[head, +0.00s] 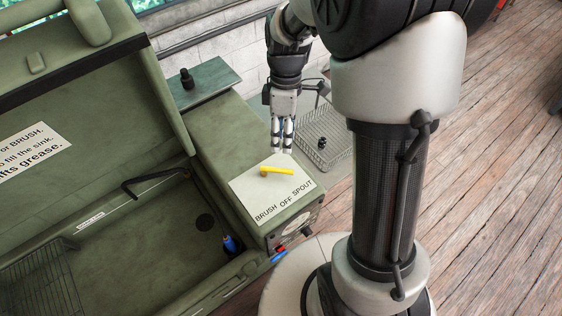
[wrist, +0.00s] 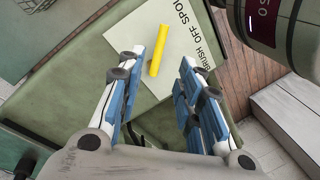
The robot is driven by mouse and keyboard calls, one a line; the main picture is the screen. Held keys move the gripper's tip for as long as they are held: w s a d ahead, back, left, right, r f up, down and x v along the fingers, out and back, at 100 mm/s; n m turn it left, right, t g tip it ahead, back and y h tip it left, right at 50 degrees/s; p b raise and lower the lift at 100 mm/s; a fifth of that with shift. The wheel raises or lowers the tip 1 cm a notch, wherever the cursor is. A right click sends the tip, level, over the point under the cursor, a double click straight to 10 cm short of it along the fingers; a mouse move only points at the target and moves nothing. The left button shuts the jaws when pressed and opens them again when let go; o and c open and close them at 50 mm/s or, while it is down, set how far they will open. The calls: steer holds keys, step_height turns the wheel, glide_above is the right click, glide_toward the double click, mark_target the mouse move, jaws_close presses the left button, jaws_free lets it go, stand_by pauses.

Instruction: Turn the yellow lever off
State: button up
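The yellow lever (head: 278,171) lies on a white label plate (head: 243,185) on top of the green sink housing. The plate reads BRUSH, OFF, SPOUT along its near edge. The lever's free end points right in the head view, toward the SPOUT side rather than at OFF. My gripper (head: 282,148) hangs fingers down just behind the lever. In the wrist view my gripper (wrist: 174,55) has its blue-padded fingers apart. The lever (wrist: 158,50) shows in the gap between them, with nothing held. Whether a finger touches the lever cannot be told.
The green sink basin (head: 130,245), with its lid raised, lies left of the housing. A black bent spout (head: 150,182) and a blue-tipped brush (head: 230,243) are in it. A wire basket (head: 325,135) stands right of the housing. A dark knob (head: 187,79) sits on the rear shelf.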

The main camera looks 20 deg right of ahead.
mark_target(281, 169)
steer(key=f, duration=0.3)
steer(key=s+f+b, duration=0.1)
steer(key=f, duration=0.2)
steer(key=a+f, duration=0.1)
steer(key=f, duration=0.3)
steer(key=shift+s+b, duration=0.3)
steer(key=shift+s, duration=0.1)
jaws_close()
